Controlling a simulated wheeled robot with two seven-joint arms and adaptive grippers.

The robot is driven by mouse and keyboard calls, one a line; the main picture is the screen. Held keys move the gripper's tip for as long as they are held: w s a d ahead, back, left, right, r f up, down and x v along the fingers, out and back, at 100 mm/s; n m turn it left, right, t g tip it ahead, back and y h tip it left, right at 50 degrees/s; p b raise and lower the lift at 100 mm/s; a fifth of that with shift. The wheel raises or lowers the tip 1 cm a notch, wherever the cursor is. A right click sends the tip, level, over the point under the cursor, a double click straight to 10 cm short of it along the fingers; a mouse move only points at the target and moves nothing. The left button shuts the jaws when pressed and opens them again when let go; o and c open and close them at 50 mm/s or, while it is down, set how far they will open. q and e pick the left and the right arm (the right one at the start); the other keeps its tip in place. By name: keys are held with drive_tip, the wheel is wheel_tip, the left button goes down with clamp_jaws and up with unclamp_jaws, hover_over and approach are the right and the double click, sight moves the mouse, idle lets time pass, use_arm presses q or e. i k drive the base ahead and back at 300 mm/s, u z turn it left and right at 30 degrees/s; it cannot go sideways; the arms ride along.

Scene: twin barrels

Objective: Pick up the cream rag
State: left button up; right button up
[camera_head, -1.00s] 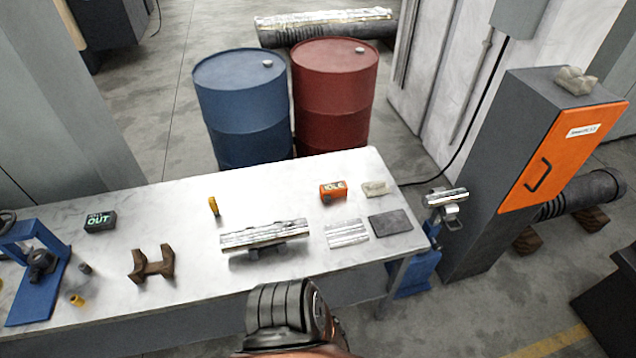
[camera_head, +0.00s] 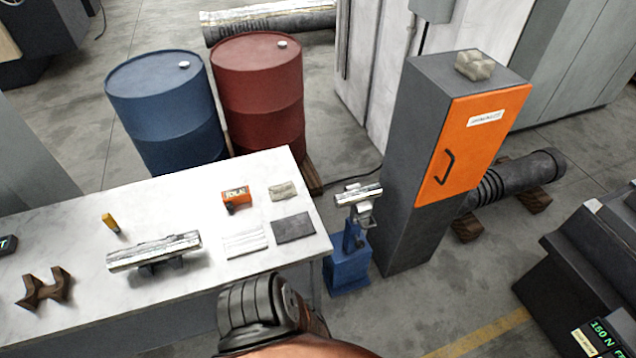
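A crumpled cream, rag-like bundle (camera_head: 475,65) lies on top of the tall grey cabinet with the orange door. A smaller cream, folded-looking piece (camera_head: 283,190) lies near the right end of the white table, beside the orange box. I cannot tell for sure which of the two is the cream rag. Nothing touches either one. Neither gripper shows; only a black and orange link of my own arm shows at the bottom middle.
The white table (camera_head: 186,195) holds an orange box (camera_head: 237,195), a dark mat (camera_head: 293,228) and a silver bar on a stand (camera_head: 153,251). A blue stand (camera_head: 347,267) is between table and cabinet (camera_head: 415,140). Blue (camera_head: 165,110) and red barrels (camera_head: 258,95) stand behind the table.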

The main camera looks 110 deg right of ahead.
sight(281, 191)
drive_tip(key=k, duration=1.5)
drive_tip(key=z, duration=1.4)
